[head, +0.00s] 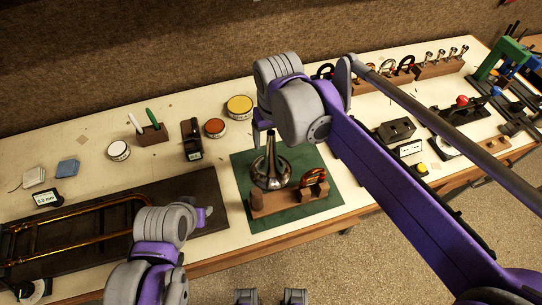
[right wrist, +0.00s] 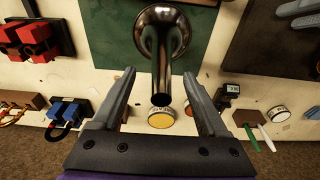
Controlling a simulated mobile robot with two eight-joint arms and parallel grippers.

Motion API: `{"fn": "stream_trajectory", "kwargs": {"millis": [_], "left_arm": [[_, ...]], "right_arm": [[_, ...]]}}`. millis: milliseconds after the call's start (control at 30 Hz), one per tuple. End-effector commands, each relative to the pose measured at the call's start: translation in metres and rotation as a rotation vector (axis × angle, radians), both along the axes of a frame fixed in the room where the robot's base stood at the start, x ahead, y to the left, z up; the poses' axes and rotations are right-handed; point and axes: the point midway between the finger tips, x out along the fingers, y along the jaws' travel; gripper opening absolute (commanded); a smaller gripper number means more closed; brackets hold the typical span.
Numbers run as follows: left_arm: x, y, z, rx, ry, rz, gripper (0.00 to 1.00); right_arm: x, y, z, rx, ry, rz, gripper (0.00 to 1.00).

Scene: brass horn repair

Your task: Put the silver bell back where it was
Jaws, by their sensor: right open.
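The silver bell (head: 270,172) stands upright, flare down, on the green mat (head: 240,163) at the table's middle, behind a wooden block (head: 285,201). My right gripper (head: 263,138) is at the bell's narrow upper tube. In the right wrist view the bell (right wrist: 162,40) shows its flare beyond the fingertips and its tube between the two open fingers (right wrist: 160,75), with a gap on both sides. My left gripper (head: 207,214) is low at the left, over the dark mat's edge; its fingers are too small to read.
Yellow (head: 239,106) and red (head: 214,128) tins stand behind the mat. A brass slide (head: 80,238) lies on the dark mat (head: 190,187) at left. A rack (head: 440,69) stands at back right.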

Motion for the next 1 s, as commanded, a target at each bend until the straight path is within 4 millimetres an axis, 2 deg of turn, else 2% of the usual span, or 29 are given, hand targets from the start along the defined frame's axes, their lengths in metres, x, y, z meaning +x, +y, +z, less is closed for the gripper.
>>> {"fn": "stream_trajectory", "kwargs": {"millis": [100,200,467,900,1000], "left_arm": [[0.0,0.0,0.0,0.0,0.0,0.0,0.4],[0.0,0.0,0.0,0.0,0.0,0.0,0.4],[0.0,0.0,0.0,0.0,0.0,0.0,0.4],[0.0,0.0,0.0,0.0,0.0,0.0,0.4],[0.0,0.0,0.0,0.0,0.0,0.0,0.4]], "right_arm": [[0.003,0.003,-0.018,0.0,0.0,0.0,0.76],[0.004,0.003,-0.027,0.0,0.0,0.0,0.76],[0.004,0.003,-0.03,0.0,0.0,0.0,0.76],[0.004,0.003,-0.029,0.0,0.0,0.0,0.0],[0.004,0.003,-0.029,0.0,0.0,0.0,0.0]]}}
